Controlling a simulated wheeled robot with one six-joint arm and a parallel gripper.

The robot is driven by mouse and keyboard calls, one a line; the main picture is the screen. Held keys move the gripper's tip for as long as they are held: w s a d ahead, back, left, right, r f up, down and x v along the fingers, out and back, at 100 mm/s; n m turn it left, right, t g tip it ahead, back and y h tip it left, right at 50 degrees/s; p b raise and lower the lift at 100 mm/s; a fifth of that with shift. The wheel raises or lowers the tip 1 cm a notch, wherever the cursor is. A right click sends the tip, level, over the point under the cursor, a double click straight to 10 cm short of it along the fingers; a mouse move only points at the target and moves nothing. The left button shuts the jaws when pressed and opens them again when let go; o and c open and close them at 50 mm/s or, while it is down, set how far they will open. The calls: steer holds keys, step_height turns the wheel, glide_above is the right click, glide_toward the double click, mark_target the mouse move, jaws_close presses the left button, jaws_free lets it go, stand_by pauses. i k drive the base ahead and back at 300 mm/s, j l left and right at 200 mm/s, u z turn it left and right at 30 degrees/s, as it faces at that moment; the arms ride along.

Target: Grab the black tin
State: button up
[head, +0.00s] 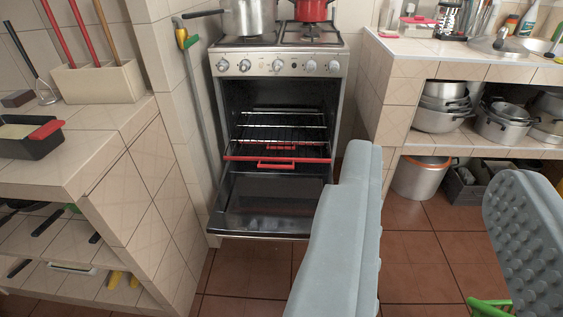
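A black tin (36,148) sits on the tiled counter at the far left, near its front edge. It is rectangular, has a pale filling and a red piece at its right end; its left end is cut off by the picture edge. My gripper (440,170) is open, with its two grey-blue fingers wide apart at the lower middle and right. Nothing is seen between the fingers except floor and shelf behind. The gripper is well to the right of the tin and apart from it.
The oven (279,110) stands open in the middle, with racks and a red bar inside. A tan block (98,82) holding long-handled tools stands behind the tin on the left counter (85,150). Pots fill the right shelves.

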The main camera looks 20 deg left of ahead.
mark_target(27, 137)
steer(key=u, duration=1.8)
steer(key=i+l+z, duration=0.1)
steer(key=i, duration=0.65)
